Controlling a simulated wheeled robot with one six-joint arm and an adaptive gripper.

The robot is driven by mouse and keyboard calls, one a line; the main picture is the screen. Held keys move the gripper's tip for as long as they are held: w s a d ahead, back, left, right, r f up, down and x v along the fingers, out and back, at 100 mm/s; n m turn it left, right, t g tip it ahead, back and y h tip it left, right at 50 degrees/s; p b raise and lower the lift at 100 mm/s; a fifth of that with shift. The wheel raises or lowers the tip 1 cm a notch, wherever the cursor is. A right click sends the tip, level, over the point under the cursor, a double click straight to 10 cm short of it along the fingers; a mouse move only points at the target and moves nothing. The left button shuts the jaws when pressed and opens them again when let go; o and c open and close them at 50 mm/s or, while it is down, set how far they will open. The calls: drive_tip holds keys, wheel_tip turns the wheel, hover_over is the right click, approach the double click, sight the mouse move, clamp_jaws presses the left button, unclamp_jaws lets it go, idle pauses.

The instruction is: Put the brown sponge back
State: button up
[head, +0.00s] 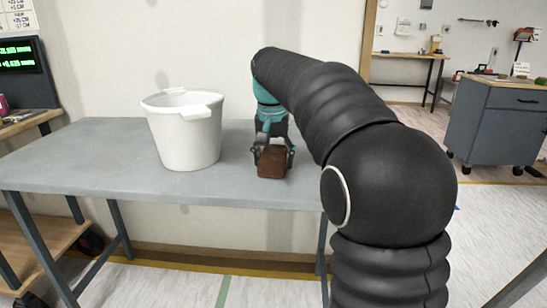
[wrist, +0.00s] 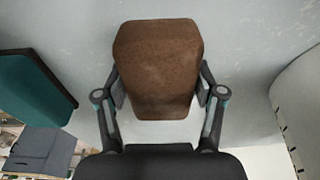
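The brown sponge (head: 272,162) is between the fingers of my gripper (head: 272,153), near the front edge of the grey table (head: 60,165). In the wrist view the sponge (wrist: 159,68) fills the space between the two fingers of my gripper (wrist: 160,92). Both finger pads press against its sides, so the gripper is shut on it. I cannot tell whether the sponge touches the tabletop or hangs just above it.
A white bucket (head: 185,135) stands on the table left of my gripper; its side shows at the right of the wrist view (wrist: 302,105). A teal, dark-edged object (wrist: 35,88) lies at the wrist view's left. The table's left part is clear. My arm hides its right part.

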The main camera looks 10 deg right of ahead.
sight(273, 157)
drive_tip(key=o, duration=0.3)
drive_tip(key=shift+o, duration=0.2)
drive_tip(key=shift+f+b, duration=0.2)
drive_tip(key=shift+b, duration=0.4)
wheel_tip(273, 157, up, 14)
drive_tip(key=s+p, duration=0.1)
drive_tip(key=p, duration=0.3)
drive_tip(key=shift+s+a, duration=0.25)
drive_tip(key=shift+s, duration=0.05)
